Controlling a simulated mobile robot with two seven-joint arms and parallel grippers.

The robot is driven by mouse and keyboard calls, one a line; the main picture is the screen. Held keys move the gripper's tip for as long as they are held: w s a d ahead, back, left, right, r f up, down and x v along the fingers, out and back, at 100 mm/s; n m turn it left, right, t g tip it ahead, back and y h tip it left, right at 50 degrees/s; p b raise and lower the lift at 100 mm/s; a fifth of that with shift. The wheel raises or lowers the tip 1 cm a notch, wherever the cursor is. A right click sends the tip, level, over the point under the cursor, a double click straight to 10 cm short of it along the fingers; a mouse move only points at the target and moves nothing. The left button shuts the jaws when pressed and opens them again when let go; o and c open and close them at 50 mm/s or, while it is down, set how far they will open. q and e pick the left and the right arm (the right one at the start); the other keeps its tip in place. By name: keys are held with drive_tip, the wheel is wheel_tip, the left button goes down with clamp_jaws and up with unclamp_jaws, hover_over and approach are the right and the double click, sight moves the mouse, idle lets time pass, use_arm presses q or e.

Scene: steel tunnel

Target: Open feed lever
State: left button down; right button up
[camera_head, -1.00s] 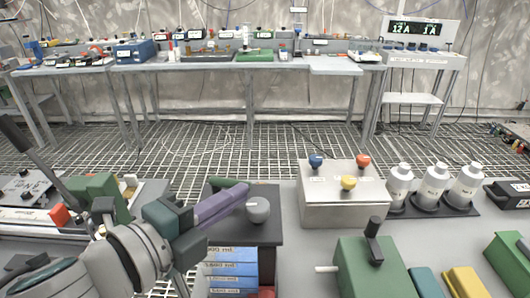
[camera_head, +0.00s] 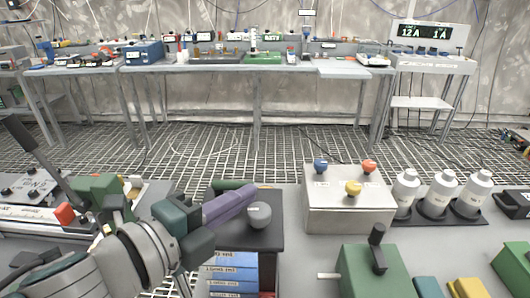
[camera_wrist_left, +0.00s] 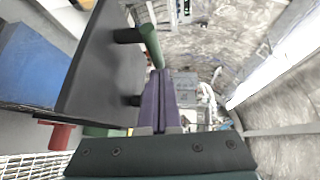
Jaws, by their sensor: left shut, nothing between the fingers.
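A dark box (camera_head: 262,242) stands in front of me, with a green bar handle (camera_head: 231,185) at its far edge and a grey ball knob (camera_head: 259,215) on its near right. I cannot tell for certain which part is the feed lever. My left gripper (camera_head: 250,191) has purple fingers, shut and empty, reaching across the box above and behind the knob. In the left wrist view the fingers (camera_wrist_left: 163,76) point past the dark panel (camera_wrist_left: 100,75), beside the green bar (camera_wrist_left: 152,45) on black posts. Contact is unclear. My right gripper is not in view.
A metal box (camera_head: 347,208) with blue, yellow and red knobs stands right of the dark box. A green block with a black lever (camera_head: 377,240) is front right. Blue labelled drawers or books (camera_head: 232,272) sit below the dark box top.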

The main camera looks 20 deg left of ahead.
use_arm(q)
drive_tip(key=s+a+n+g+y, duration=0.4)
drive_tip(key=s+a+n+y, duration=0.3)
drive_tip(key=s+n, duration=0.5)
drive_tip(key=s+d+f+n+g+h, duration=0.1)
drive_tip(key=s+d+n+g+h, duration=0.25)
drive_tip(key=s+n+g, duration=0.4)
wheel_tip(320, 180, up, 38)
drive_tip(key=s+d+p, duration=0.1)
drive_tip(key=p, duration=3.7)
drive_tip(key=shift+s+d+y, duration=0.2)
drive_tip(key=shift+s+y, duration=0.15)
drive_tip(key=shift+s, duration=0.05)
